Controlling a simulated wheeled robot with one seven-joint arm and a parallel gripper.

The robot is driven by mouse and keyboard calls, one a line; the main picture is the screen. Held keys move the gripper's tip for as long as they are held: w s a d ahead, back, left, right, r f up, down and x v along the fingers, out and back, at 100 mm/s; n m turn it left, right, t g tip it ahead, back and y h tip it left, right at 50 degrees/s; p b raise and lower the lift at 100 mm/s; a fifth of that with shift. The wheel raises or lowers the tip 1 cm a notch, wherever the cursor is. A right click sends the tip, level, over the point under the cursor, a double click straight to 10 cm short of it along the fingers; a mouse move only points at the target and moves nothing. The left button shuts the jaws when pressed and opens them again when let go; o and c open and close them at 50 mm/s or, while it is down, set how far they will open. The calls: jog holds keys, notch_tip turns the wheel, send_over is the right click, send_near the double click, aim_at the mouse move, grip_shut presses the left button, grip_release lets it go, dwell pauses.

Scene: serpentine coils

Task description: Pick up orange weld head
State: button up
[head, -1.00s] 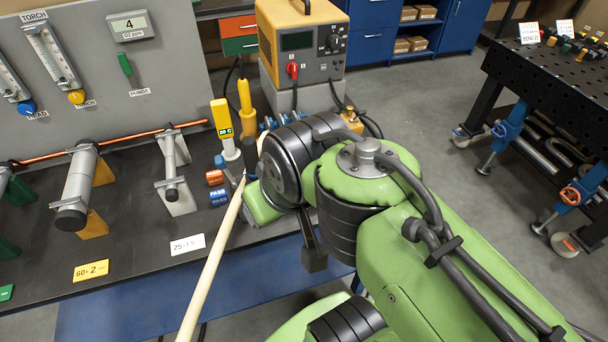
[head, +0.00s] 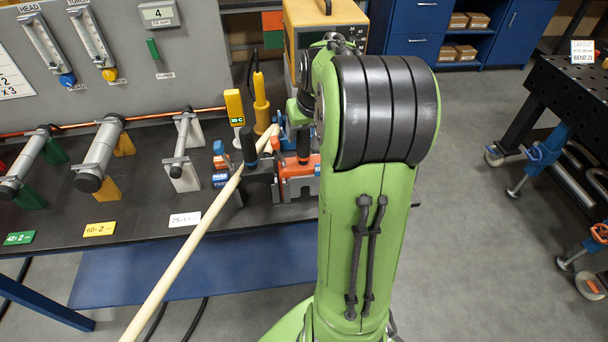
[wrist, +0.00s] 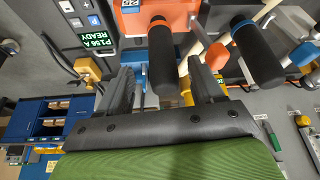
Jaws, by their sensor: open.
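The orange weld head (head: 298,168) sits on the bench beside the power unit, partly hidden behind my arm in the head view. In the wrist view its orange body (wrist: 133,22) is at the top, with a black cylindrical handle (wrist: 162,62) pointing toward the camera. My gripper (wrist: 162,80) is open. Its two fingers stand to either side of the handle in the picture; I cannot tell whether either touches it. My arm hides the gripper in the head view.
A blue-collared black handle (wrist: 256,50) stands close by on the right in the wrist view. A pale rod (head: 185,258) runs diagonally past the bench front. Tube stands (head: 183,150) and a yellow device (head: 235,106) are left.

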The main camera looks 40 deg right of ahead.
aim_at(303, 140)
jog(key=x, duration=0.5)
jog(key=shift+w+f, duration=0.25)
jog(key=shift+w, duration=0.1)
jog(key=shift+s+a+r, duration=0.1)
jog(key=shift+c, duration=0.2)
jog(key=c, duration=1.2)
grip_shut()
jog(key=shift+r, duration=0.15)
